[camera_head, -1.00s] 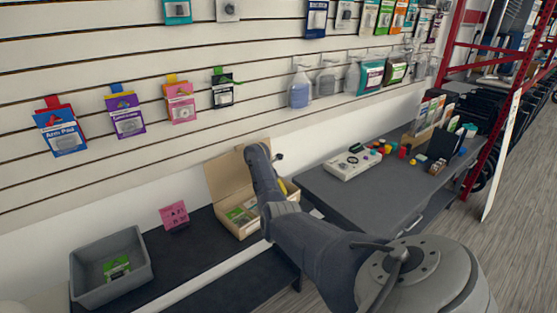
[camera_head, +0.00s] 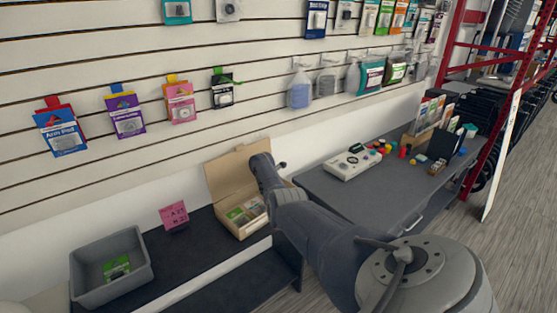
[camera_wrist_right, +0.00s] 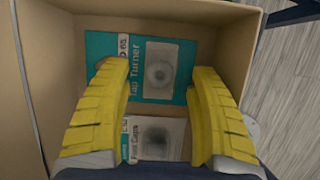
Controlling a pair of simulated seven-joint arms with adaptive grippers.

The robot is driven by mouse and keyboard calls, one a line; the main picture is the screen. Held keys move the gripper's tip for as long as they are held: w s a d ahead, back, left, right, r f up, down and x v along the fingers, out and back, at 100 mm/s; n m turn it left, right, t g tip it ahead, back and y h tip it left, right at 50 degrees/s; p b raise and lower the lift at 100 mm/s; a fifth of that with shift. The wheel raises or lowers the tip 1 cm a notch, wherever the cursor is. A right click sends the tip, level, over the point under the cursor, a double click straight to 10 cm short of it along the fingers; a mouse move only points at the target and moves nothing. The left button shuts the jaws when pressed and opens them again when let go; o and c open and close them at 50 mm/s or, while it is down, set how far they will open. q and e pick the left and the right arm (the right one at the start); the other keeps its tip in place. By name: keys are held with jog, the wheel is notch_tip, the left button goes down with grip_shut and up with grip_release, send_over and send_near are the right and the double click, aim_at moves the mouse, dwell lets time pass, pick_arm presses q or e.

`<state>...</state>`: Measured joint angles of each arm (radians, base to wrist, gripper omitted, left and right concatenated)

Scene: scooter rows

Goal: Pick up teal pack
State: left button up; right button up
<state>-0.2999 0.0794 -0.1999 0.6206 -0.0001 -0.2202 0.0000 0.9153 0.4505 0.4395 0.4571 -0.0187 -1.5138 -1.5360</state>
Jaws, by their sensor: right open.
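A teal pack labelled "Tap Turner" (camera_wrist_right: 145,68) lies in an open cardboard box (camera_wrist_right: 75,15) in the right wrist view. A second pack, labelled "Foot Caps" (camera_wrist_right: 157,138), lies nearer the wrist. My right gripper (camera_wrist_right: 160,80) is open, its yellow fingers spread. The left finger overlaps the teal pack's lower left corner in the picture; the right finger shows beside its lower right corner. Contact cannot be told. In the head view the same box (camera_head: 222,178) stands with its lid up; my right arm's links hide the gripper there. My left gripper is not in view.
A grey bin (camera_head: 85,294) with a green pack (camera_head: 117,268) stands at the left on the dark bench. A pink sign (camera_head: 174,216) stands between bin and box. A grey table (camera_head: 365,200) with small items is at the right. Packs hang on the slatted wall.

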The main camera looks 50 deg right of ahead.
grip_shut()
dwell(0.3)
jog(key=shift+r, duration=0.15)
notch_tip(320, 180, up, 18)
dwell(0.9)
